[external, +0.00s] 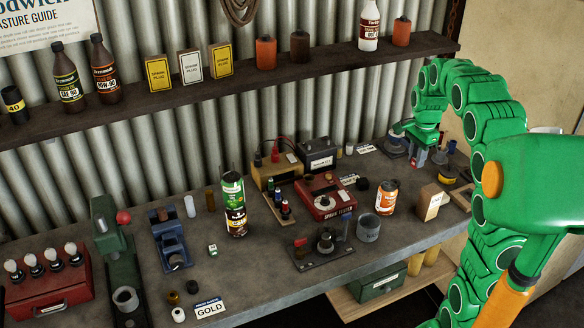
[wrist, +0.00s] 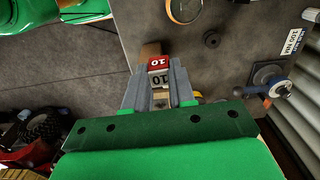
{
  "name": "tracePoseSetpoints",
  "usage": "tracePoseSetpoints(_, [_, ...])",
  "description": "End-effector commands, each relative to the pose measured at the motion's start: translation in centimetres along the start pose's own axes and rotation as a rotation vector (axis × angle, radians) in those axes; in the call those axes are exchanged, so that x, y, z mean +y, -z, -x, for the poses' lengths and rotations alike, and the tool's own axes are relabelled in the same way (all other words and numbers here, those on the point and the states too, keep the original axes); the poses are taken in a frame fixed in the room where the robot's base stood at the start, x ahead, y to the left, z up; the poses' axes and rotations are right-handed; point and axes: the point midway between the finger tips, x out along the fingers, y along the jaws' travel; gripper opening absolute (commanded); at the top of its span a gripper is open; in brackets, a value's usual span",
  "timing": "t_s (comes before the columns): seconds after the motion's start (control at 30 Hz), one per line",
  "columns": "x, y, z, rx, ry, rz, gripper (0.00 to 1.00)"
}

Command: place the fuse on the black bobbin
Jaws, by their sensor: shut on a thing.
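The fuse (wrist: 158,66) is a small red and white block marked 10. It sits between the grey fingers of my gripper (wrist: 158,80) in the wrist view, and they are shut on it. In the external view my gripper (external: 420,157) is over the far right end of the bench, with a bit of red between its fingers. A small black round piece (wrist: 211,40), which looks like the bobbin, stands on the bench in the wrist view, up and right of the fuse and apart from it. I cannot tell it surely in the external view.
A device with a blue handle (wrist: 278,90) is at the right in the wrist view. A round tin (wrist: 185,8) is at the top edge. In the external view an orange can (external: 386,197) and a cardboard box (external: 429,203) stand nearer. A shelf (external: 200,88) runs above.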

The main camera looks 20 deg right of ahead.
Motion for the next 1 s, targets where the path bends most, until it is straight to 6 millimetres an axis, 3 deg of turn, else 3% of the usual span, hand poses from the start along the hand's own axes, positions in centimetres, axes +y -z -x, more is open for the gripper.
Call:
tracePoseSetpoints(0.13, [0.3, 1.3, 0.0, 0.000, 0.000, -0.043, 0.00])
tracePoseSetpoints(0.6, [0.2, 1.0, -5.0, -0.002, -0.003, -0.036, 0.00])
tracePoseSetpoints(1.0, [-3.6, 2.5, -6.9, -0.001, -0.001, -0.036, 0.00])
